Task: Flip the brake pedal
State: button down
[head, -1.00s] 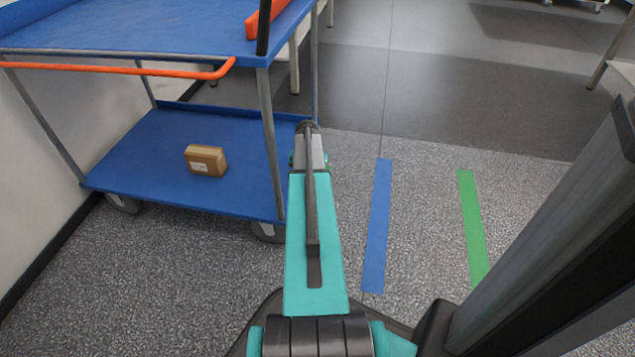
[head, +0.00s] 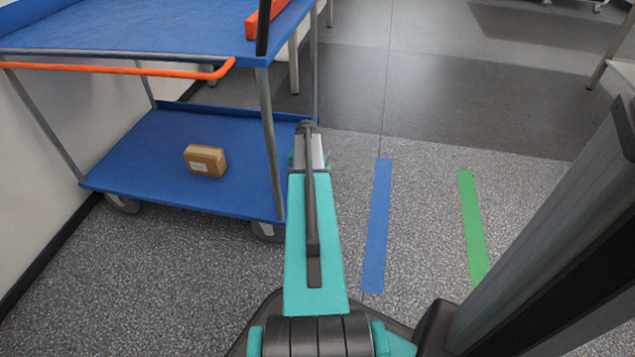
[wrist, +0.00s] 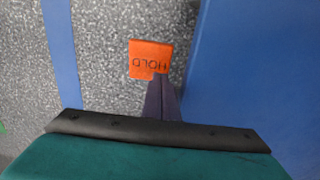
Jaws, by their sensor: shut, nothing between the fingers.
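The brake pedal (wrist: 150,59) shows in the wrist view as an orange plate with the word HOLD, upside down in the picture. It lies beside the edge of a blue surface. My gripper (wrist: 162,80) is shut and empty, its dark fingers forming one narrow wedge. The fingertips overlap the pedal's lower right edge in the picture; I cannot tell whether they touch it. In the head view my arm points down and away beside the cart, and the pedal and fingers are not visible there.
A blue cart (head: 125,178) stands on the left, with a small cardboard box (head: 205,160) on its lower shelf and an orange handle (head: 150,72). A blue stripe (head: 377,225) and a green stripe (head: 472,225) mark clear floor on the right.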

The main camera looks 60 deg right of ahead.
jog(key=shift+f, duration=1.8)
dwell(1.8)
jog(key=shift+r, duration=0.15)
jog(key=shift+r+p, duration=2.85)
jog(key=shift+r, duration=0.55)
